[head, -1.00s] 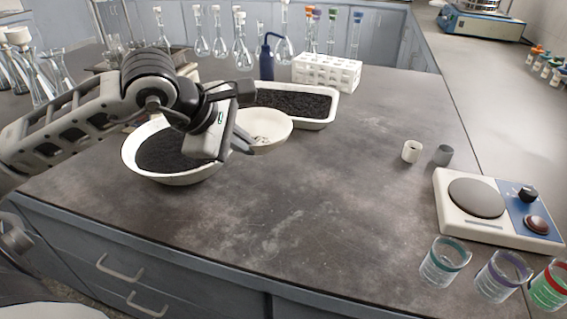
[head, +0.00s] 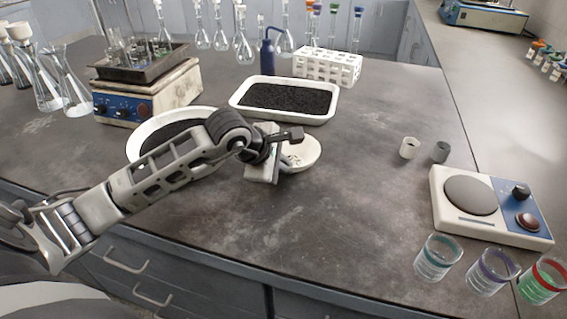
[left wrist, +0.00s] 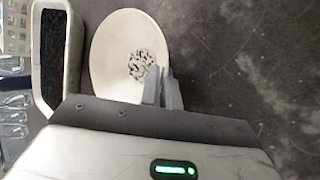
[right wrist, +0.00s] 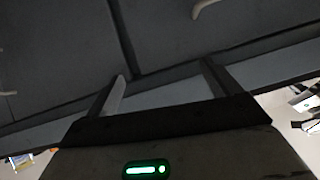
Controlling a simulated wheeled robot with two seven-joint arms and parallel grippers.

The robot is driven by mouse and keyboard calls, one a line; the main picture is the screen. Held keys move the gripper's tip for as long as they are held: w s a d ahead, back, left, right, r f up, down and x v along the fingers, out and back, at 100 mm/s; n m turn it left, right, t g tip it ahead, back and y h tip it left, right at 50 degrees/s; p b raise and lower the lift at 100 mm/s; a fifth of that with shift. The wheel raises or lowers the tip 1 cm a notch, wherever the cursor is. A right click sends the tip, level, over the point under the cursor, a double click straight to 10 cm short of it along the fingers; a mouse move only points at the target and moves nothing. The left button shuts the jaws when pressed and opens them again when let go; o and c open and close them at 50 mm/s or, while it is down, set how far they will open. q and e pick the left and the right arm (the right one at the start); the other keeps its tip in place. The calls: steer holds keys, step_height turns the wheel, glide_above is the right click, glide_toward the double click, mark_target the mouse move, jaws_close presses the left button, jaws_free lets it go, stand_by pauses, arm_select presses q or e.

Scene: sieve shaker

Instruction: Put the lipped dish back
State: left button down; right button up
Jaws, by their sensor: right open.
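The lipped dish (head: 305,150) is a shallow white round dish in the middle of the head view, in front of the black-filled tray. The left wrist view shows it (left wrist: 112,45) with small dark bits on its bottom. My left gripper (head: 284,160) is at its near left edge. Its fingers (left wrist: 162,88) are close together on the dish's rim, shut on it. I cannot tell whether the dish touches the table. My right gripper (right wrist: 166,85) shows only in the right wrist view, open and empty, before the grey bench front.
A wide white bowl (head: 135,145) of black grains is partly behind my left arm. The rectangular white tray (head: 240,105), white rack (head: 327,67) and blue bottle (head: 267,58) stand behind. A hotplate (head: 470,195) and beakers (head: 437,257) are right. The centre front is clear.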

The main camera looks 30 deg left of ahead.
arm_select(q)
steer(key=c, duration=2.1)
jaws_free()
steer(key=shift+f, duration=0.15)
steer(key=o, duration=0.5)
steer(key=shift+c, duration=0.2)
steer(key=v, duration=1.2)
steer(key=shift+b, duration=0.35)
